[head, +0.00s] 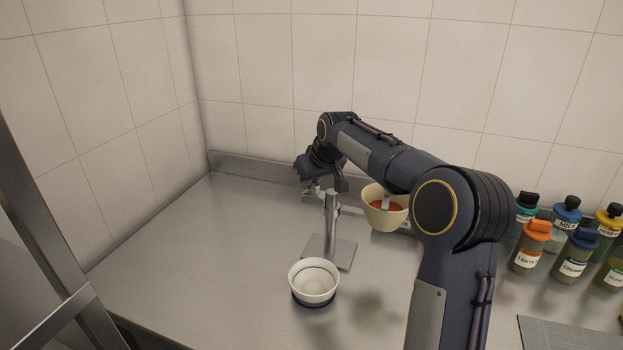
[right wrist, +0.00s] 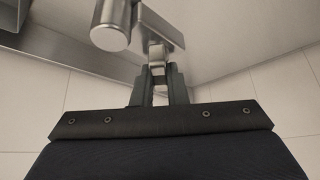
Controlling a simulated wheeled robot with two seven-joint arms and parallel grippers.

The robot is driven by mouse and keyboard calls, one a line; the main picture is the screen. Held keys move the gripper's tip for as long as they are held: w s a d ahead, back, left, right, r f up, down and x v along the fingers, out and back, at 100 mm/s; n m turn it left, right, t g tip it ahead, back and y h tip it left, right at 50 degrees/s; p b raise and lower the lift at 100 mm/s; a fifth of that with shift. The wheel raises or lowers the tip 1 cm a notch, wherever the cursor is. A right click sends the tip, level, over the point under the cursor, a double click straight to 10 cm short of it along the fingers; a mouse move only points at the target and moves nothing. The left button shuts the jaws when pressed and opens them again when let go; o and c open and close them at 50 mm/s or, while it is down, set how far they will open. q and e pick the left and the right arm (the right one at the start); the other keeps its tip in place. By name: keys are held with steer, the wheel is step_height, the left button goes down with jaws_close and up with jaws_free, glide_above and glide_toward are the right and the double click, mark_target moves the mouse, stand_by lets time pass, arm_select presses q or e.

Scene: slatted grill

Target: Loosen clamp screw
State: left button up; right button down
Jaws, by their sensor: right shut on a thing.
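A metal stand has an upright post (head: 331,225) on a square base plate (head: 343,254). A clamp block (right wrist: 160,24) shows in the right wrist view beside a rounded metal cylinder (right wrist: 110,26). My right gripper (right wrist: 159,82) is shut on the small metal clamp screw (right wrist: 156,52) below the block. In the head view my right gripper (head: 313,181) is just behind and left of the post top, and the grip is too small to make out. A cream bowl (head: 370,215) with orange-red contents is right of the post. My left gripper is not in view.
A white bowl with dark bands (head: 314,283) stands in front of the base plate. Several labelled bottles, such as an orange-capped one (head: 530,250), stand at the right. A grey board (head: 570,333) lies front right. The left of the metal counter (head: 190,265) is clear.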

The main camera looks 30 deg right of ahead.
steer(key=shift+s+a+f+n+y, duration=0.15)
steer(key=shift+a+f+n+y, duration=0.15)
steer(key=shift+f, duration=0.1)
steer(key=shift+d+r+n+y+p, duration=0.1)
steer(key=shift+n+y+p, duration=0.5)
steer(key=shift+n+p, duration=0.4)
steer(key=shift+n+g+y, duration=0.3)
steer(key=shift+n, duration=0.5)
steer(key=c, duration=1.4)
jaws_free()
steer(key=shift+a, duration=0.2)
steer(key=shift+o, duration=0.2)
steer(key=shift+d, duration=0.15)
steer(key=shift+d+r, duration=0.1)
